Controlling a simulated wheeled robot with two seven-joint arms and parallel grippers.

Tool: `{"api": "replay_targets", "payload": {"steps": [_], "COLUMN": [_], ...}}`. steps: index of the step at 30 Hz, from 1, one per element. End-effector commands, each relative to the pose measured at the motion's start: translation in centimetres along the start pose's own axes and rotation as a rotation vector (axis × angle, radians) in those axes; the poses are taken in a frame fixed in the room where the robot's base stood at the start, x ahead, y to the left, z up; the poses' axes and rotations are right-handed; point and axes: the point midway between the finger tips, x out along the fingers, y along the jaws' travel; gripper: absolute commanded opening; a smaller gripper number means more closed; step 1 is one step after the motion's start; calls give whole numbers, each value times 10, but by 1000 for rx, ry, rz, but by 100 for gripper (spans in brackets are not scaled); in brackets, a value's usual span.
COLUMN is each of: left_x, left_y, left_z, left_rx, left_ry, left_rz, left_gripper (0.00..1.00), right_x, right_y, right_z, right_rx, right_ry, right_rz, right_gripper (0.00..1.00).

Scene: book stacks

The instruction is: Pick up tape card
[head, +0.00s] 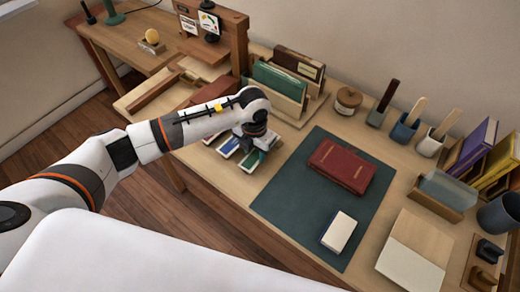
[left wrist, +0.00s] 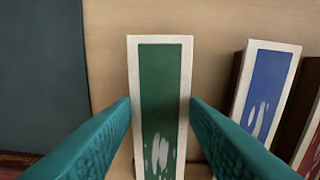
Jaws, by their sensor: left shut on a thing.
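A green card with a white border and white marks (left wrist: 160,75) stands between the teal fingers of my left gripper (left wrist: 160,110), which touch its two side edges. In the head view my left gripper (head: 256,147) points down over the cards near the mat's left edge, and the green card (head: 248,161) shows partly below it. A blue card (left wrist: 265,88) is beside it in the left wrist view, with a dark red card (left wrist: 309,150) at the right edge. I cannot read any label that names the tape card. My right gripper is not in view.
A dark green mat (head: 285,190) holds a red book (head: 341,167) and a small white-topped block (head: 339,231). Green folders in a wooden rack (head: 279,84) stand behind my gripper. Cups, a jar (head: 348,99) and a book rack line the back and right.

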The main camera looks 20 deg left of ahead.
Motion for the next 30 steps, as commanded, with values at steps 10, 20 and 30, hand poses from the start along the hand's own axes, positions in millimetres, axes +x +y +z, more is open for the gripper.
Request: {"api": "replay_targets", "payload": {"steps": [10,20,30], "left_x": [-14,-77,-101], "left_y": [-1,-1,0], "left_z": [-1,-1,0], "left_rx": [-1,0,-1], "left_ry": [4,4,0], "left_rz": [0,-2,0], "left_gripper": [20,20,20], "right_x": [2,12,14], "right_y": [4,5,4], "right_z": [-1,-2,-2], "right_rx": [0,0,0], "right_ry": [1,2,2], "right_rz": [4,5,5], "right_gripper": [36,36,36]}}
